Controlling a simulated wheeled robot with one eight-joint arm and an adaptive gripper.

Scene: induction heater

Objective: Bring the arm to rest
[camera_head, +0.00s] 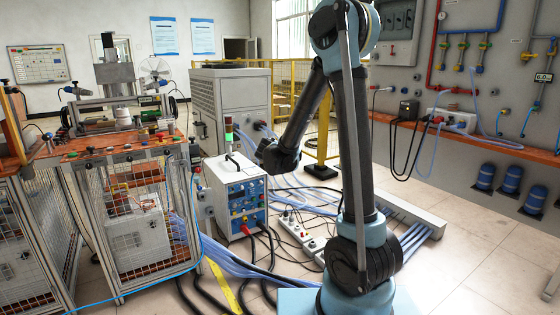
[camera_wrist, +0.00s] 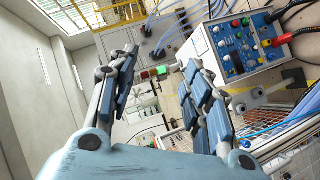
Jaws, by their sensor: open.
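My gripper (camera_wrist: 165,82) shows in the wrist view with its two jointed fingers spread wide apart. Nothing is between the fingers. In the head view my arm rises from its base at the lower right, bends at the top, and its forearm slopes down left. A dark joint shows at its lower end, beside the white heater unit with the blue panel (camera_head: 246,200). The fingers cannot be made out there. The heater unit also shows at the upper right of the wrist view (camera_wrist: 232,50), apart from the fingers.
A caged workbench with an orange top (camera_head: 117,145) stands at the left. A grey cabinet (camera_head: 228,95) is behind the heater unit. Cables and a power strip (camera_head: 297,230) lie on the floor near my base. A wall shelf (camera_head: 470,136) runs along the right. Open floor shows at the lower right.

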